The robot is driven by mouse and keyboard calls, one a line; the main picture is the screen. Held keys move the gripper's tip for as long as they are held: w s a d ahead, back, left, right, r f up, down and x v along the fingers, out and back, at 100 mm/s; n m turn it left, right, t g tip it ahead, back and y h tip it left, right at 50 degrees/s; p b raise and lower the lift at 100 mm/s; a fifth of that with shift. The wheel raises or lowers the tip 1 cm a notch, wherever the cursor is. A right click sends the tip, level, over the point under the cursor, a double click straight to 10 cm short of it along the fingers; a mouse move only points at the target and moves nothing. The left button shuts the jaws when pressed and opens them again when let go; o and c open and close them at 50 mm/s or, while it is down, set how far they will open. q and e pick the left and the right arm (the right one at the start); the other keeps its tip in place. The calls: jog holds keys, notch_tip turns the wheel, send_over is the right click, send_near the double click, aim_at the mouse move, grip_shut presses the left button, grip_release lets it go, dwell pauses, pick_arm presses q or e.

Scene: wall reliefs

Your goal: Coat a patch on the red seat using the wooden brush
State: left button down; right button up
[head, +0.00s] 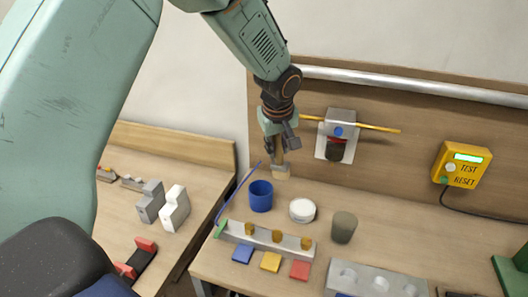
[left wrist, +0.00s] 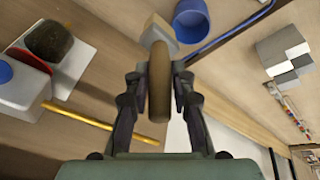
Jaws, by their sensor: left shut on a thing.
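My left gripper (head: 279,150) is shut on the wooden brush (head: 281,172), which hangs head down above the bench, behind the blue cup. In the left wrist view, its brown handle (left wrist: 159,85) is between the two fingers and its pale head (left wrist: 158,32) points away from me. The gripper hides part of the handle in the head view. A flat red square (head: 300,270), which looks like the red seat, lies at the front of the bench beside a yellow square (head: 271,262) and a blue square (head: 242,254). The brush is well apart from it. My right gripper is not in view.
A grey rail (head: 297,243) with brass pegs stands behind the squares. A blue cup (head: 261,197), white tub (head: 302,211) and grey-green cup (head: 343,228) stand behind it. A wall unit (head: 341,117) with yellow rods and a yellow test box (head: 461,165) are on the back panel.

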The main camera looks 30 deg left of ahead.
pick_arm(q)
jog(key=d+f+n+t+b, duration=0.1)
jog(key=d+f+t+b, duration=0.1)
jog(key=d+f+b, duration=0.2)
notch_tip(320, 180, down, 4)
jog(key=d, duration=0.2)
jog(key=shift+s+d+n, duration=0.3)
jog(key=shift+s+d, duration=0.05)
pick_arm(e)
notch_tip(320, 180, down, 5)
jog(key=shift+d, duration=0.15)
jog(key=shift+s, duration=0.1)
pick_arm(q)
jog(key=shift+w+a+f, duration=0.1)
jog(key=shift+f, duration=0.05)
dwell(0.4)
jog(key=shift+f+b, duration=0.15)
jog(key=shift+b, duration=0.2)
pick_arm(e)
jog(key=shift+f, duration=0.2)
